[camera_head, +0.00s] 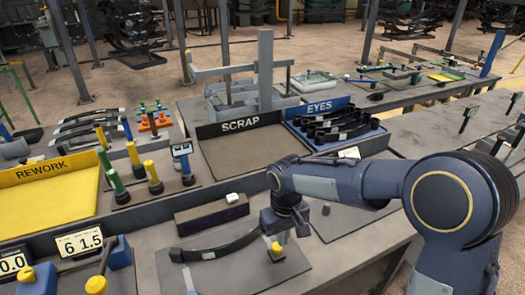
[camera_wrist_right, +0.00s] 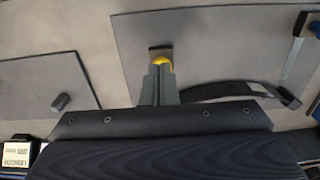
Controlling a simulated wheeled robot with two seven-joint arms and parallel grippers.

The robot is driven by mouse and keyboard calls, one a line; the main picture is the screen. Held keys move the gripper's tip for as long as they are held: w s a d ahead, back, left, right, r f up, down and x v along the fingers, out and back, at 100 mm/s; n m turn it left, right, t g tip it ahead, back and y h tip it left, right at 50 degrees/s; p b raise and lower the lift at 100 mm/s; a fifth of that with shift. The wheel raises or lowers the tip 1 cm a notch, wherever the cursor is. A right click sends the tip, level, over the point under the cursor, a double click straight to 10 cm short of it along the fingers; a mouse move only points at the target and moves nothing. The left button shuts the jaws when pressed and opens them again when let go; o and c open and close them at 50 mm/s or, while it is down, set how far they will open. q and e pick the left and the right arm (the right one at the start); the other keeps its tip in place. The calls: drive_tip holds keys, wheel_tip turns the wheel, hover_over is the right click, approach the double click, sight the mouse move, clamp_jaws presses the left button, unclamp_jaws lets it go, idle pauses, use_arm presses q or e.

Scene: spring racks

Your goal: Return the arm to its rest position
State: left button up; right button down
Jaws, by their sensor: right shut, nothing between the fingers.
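My right arm reaches in from the right in the head view. Its gripper (camera_head: 280,232) points down over a grey mat (camera_head: 240,274), shut with nothing between the fingers. In the wrist view the closed fingertips (camera_wrist_right: 160,85) lie beside a yellow-topped knob (camera_wrist_right: 162,65); I cannot tell whether they touch it. The same knob (camera_head: 276,248) shows just below the gripper in the head view. A black curved spring leaf (camera_head: 215,248) lies on the mat, left of the gripper. My left gripper is not in view.
The SCRAP tray (camera_head: 240,155) is empty; the EYES tray (camera_head: 318,108) holds several black spring parts. The yellow REWORK tray (camera_head: 45,205) is at left. A dark block (camera_head: 212,215) stands behind the leaf. Green and yellow posts (camera_head: 117,180) stand beyond.

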drive_tip(key=s+d+r+m+t+y, duration=0.2)
drive_tip(key=s+d+r, duration=0.5)
drive_tip(key=s+d, duration=0.2)
drive_tip(key=s+d+m+t+y, duration=0.1)
drive_tip(key=s+d+m+t, duration=0.1)
drive_tip(key=s, duration=1.1)
drive_tip(key=shift+s+d+r+m+t+y, duration=0.2)
drive_tip(key=shift+m+t+y, duration=0.2)
drive_tip(key=shift+m+t, duration=0.45)
idle(0.9)
